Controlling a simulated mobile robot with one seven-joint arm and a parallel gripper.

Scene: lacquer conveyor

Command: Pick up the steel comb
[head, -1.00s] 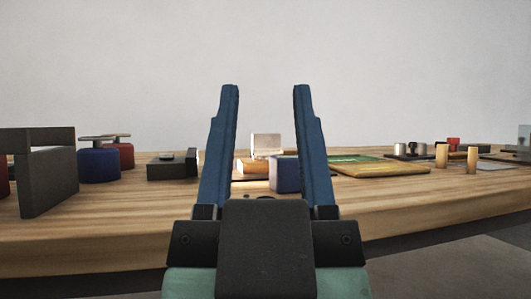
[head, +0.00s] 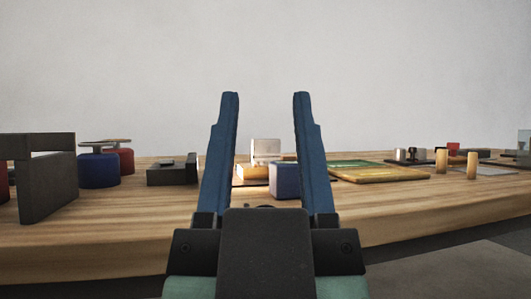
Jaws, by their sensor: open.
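A shiny upright metal plate (head: 266,148) stands near the middle of the table, seen between my fingers; it may be the steel comb, but no teeth show at this size. A wooden block (head: 252,171) sits just in front of it, and a dark blue block (head: 284,180) stands nearer and to the right. My gripper (head: 266,97) points forward with its two blue fingers spread wide and nothing between them. Its fingers hide parts of the table on both sides of the plate.
On the left are a dark grey stand (head: 48,185), a blue pot (head: 98,168), a red pot (head: 123,160) and a black box (head: 172,172). On the right are a green-topped wooden board (head: 385,174) and two wooden pegs (head: 442,161). The front table strip is clear.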

